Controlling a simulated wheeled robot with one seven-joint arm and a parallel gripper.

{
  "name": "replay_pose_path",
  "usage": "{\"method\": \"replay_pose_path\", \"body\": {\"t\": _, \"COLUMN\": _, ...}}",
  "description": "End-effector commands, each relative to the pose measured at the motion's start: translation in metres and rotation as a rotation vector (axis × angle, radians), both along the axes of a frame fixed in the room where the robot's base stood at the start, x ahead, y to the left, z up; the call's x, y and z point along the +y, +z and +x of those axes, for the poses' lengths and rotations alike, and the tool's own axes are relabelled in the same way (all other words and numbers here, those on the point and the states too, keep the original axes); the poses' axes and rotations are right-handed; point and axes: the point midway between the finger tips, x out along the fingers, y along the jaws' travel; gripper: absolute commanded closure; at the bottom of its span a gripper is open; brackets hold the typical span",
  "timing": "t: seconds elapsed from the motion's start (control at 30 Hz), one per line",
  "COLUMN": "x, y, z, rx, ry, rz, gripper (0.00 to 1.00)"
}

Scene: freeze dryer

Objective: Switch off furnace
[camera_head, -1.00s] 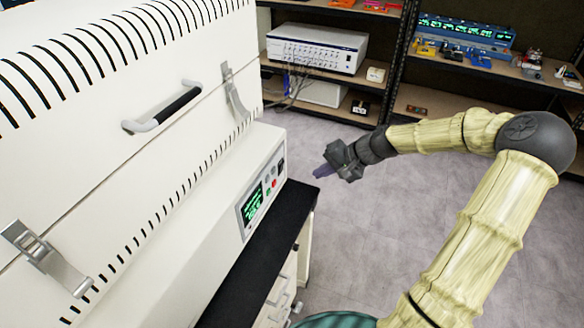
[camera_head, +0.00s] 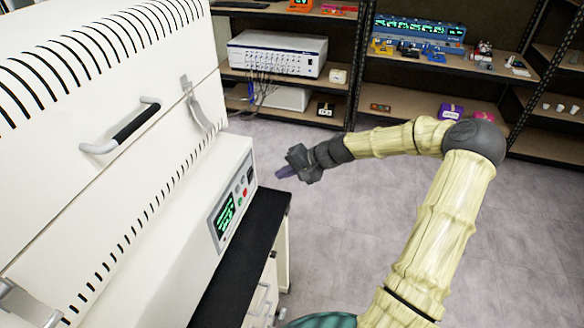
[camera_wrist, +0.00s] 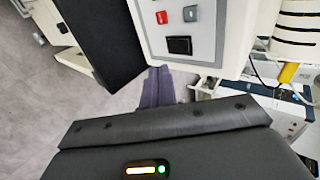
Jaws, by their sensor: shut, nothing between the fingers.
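The furnace (camera_head: 110,130) is a large white box with a slotted lid, at the left of the head view. Its front control panel (camera_head: 217,229) has a lit green display (camera_head: 225,216). The wrist view shows a red button (camera_wrist: 162,17), a blue-grey button (camera_wrist: 190,13) and a black switch (camera_wrist: 180,45) on the panel. My gripper (camera_head: 281,173) has purple fingers and is shut and empty, just right of the panel's far end and apart from it in the head view. In the wrist view its fingers (camera_wrist: 158,88) point toward the panel, just below the switch.
The furnace stands on a black-topped bench (camera_head: 245,260) with drawers. Shelves with a white instrument (camera_head: 277,54) and a blue device (camera_head: 418,30) stand at the back. The grey floor (camera_head: 330,235) right of the bench is clear.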

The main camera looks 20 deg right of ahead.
Motion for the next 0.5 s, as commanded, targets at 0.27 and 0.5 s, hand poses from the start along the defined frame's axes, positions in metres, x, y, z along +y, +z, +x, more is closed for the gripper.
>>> {"method": "replay_pose_path", "body": {"t": 0.27, "x": 0.034, "y": -0.026, "z": 0.023, "rx": 0.0, "ry": 0.003, "rz": 0.0, "gripper": 1.0}}
{"method": "replay_pose_path", "body": {"t": 0.5, "x": 0.056, "y": -0.022, "z": 0.041, "rx": -0.001, "ry": 0.0, "rz": -0.002, "gripper": 1.0}}
